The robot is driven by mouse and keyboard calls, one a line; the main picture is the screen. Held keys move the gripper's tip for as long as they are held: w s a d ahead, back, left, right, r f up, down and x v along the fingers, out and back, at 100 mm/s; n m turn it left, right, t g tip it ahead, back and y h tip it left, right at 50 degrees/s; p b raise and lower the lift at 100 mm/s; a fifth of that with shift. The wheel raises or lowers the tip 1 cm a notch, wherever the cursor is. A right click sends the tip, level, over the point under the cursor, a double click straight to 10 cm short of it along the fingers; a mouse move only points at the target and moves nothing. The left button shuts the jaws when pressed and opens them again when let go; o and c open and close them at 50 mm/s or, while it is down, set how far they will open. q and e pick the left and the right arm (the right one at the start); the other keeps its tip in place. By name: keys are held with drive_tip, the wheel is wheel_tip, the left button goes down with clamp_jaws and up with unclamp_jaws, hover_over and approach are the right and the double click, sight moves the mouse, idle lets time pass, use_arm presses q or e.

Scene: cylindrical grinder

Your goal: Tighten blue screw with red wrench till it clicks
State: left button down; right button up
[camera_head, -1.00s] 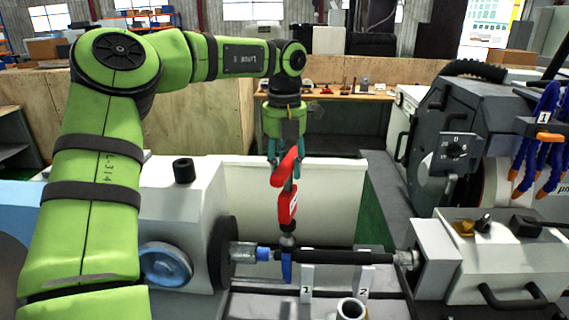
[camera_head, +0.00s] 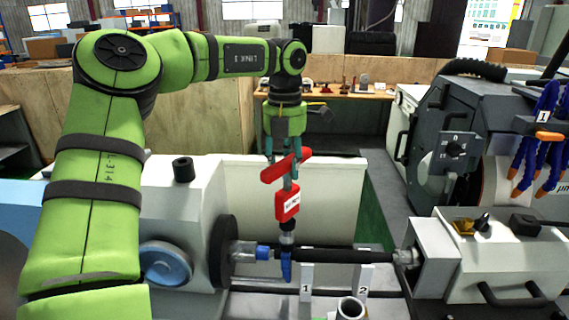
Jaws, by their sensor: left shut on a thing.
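My left gripper (camera_head: 284,157) hangs down from the green arm and is shut on the red wrench (camera_head: 287,203), at its red cross handle. The wrench stands nearly upright below the gripper. Its grey lower end meets the top of the blue screw (camera_head: 286,268), beside the dark horizontal shaft. The picture is too small to tell how fully the wrench end sits on the screw. My right gripper is not in view.
A dark shaft (camera_head: 335,256) runs between the left headstock disc and the right tailstock (camera_head: 437,262). White supports marked 1 (camera_head: 306,284) and 2 (camera_head: 363,282) stand under it. A white hollow cylinder (camera_head: 350,308) is in front. Blue hoses (camera_head: 541,135) hang at the right.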

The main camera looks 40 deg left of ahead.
use_arm(q)
drive_tip(key=shift+s+f, duration=0.1)
drive_tip(key=shift+f, duration=0.15)
drive_tip(key=shift+r+n, duration=0.1)
drive_tip(key=shift+n, duration=0.2)
drive_tip(key=shift+w+a+r, duration=0.15)
drive_tip(key=shift+w+r, duration=0.2)
drive_tip(key=shift+r, duration=0.3)
drive_tip(key=shift+s+r, duration=0.2)
drive_tip(key=shift+r, duration=0.95)
drive_tip(key=shift+w+r, duration=0.2)
drive_tip(key=shift+r, duration=0.6)
drive_tip(key=shift+s, duration=0.15)
